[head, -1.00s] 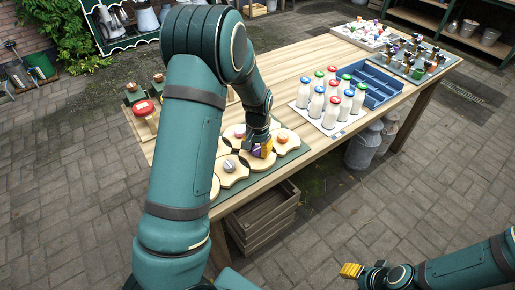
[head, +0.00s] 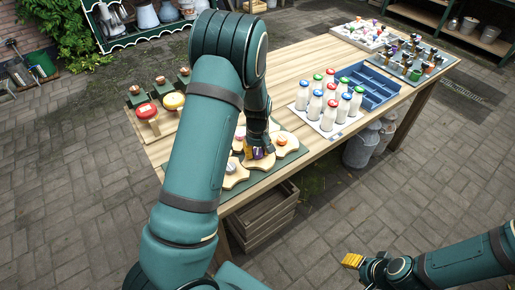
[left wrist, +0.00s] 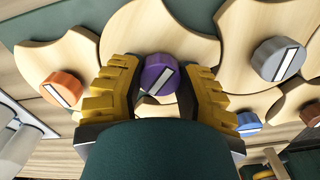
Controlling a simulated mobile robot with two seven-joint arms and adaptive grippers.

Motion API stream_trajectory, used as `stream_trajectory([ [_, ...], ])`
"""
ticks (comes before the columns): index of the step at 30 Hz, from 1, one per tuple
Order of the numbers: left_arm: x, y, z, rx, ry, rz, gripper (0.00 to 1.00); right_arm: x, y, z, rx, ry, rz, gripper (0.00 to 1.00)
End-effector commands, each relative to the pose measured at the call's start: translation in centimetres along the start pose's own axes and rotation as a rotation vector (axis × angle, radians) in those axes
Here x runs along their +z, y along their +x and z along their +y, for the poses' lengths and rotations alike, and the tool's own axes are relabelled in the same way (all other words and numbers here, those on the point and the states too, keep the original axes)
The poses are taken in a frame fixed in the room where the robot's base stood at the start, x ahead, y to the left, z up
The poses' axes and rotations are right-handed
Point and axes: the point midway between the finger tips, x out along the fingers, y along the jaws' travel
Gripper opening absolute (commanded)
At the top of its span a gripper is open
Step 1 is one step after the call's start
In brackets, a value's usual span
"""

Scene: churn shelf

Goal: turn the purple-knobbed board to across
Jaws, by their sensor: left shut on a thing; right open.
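The purple knob (left wrist: 157,74) sits on a pale wooden board (left wrist: 148,32) with curved edges. Its white stripe slants from lower left to upper right in the left wrist view. My left gripper (left wrist: 161,80) has its yellow fingers on both sides of the knob and is shut on it. In the head view the left gripper (head: 257,153) is over the boards, and its arm hides part of them. My right gripper (head: 352,261) is open and empty, off the table at lower right.
Neighbouring boards carry an orange knob (left wrist: 62,88), a grey knob (left wrist: 279,60) and a blue knob (left wrist: 248,122). Bottles (head: 329,103) and a blue divided crate (head: 366,86) stand to the right.

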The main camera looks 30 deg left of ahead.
Motion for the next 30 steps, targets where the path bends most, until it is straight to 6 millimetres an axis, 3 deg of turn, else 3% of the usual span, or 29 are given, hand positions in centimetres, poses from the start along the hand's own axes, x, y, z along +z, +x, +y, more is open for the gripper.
stream_trajectory([
  [18, 0.1, -0.1, 0.0, -0.003, -0.543, -0.001, 0.00, -0.6, -3.3, -1.1, -0.005, 0.001, 0.004, 0.47],
  [30, 0.1, 0.1, -0.1, -0.003, -0.718, -0.002, 0.00, -0.7, -4.2, -1.4, -0.007, 0.001, 0.004, 0.47],
])
